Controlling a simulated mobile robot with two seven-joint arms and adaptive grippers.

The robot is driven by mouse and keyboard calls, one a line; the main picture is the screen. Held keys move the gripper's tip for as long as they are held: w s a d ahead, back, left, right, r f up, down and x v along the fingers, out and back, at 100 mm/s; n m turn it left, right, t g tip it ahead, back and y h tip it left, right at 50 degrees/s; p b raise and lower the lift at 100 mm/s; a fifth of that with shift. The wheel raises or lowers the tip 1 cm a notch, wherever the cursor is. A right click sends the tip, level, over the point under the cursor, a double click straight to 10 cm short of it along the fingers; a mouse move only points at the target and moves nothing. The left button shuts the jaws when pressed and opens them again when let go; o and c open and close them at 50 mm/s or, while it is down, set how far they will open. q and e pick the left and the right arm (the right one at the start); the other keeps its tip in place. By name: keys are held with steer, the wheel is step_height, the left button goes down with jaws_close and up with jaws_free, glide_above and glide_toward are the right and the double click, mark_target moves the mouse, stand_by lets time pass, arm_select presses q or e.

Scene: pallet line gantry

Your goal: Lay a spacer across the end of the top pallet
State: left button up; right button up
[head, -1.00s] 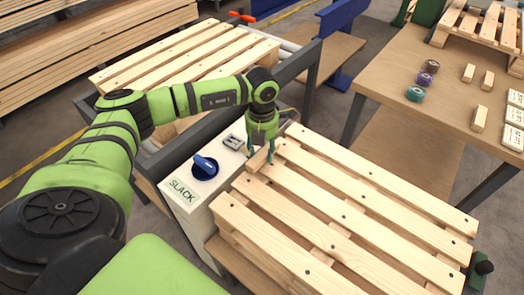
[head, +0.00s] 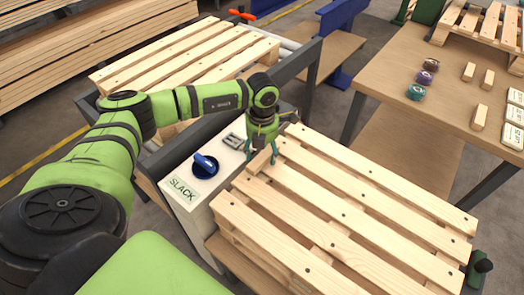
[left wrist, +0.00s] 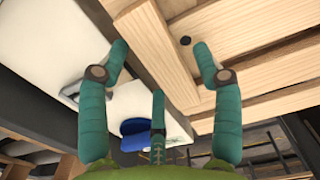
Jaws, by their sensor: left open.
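The top pallet (head: 375,178) of pale slats lies at the right front. A short pale wooden spacer (left wrist: 158,55) lies across the slat at the pallet's near-left end in the left wrist view; in the head view it is small and partly hidden by my fingers. My left gripper (head: 261,158) is open just above that end, its fingers spread on either side of the spacer and apart from it in the left wrist view (left wrist: 160,60). Further spacers (head: 480,117) lie on the bench. My right gripper is not in view.
A grey-white box with a blue knob (head: 204,166) and a SLACK label stands left of the pallet. Another pallet (head: 185,55) lies behind it. The bench (head: 440,110) at the right holds tape rolls (head: 424,77) and white cards (head: 513,137).

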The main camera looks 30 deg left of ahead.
mark_target(262, 153)
arm_select(q)
step_height(262, 153, up, 12)
steer(key=shift+b, duration=0.45)
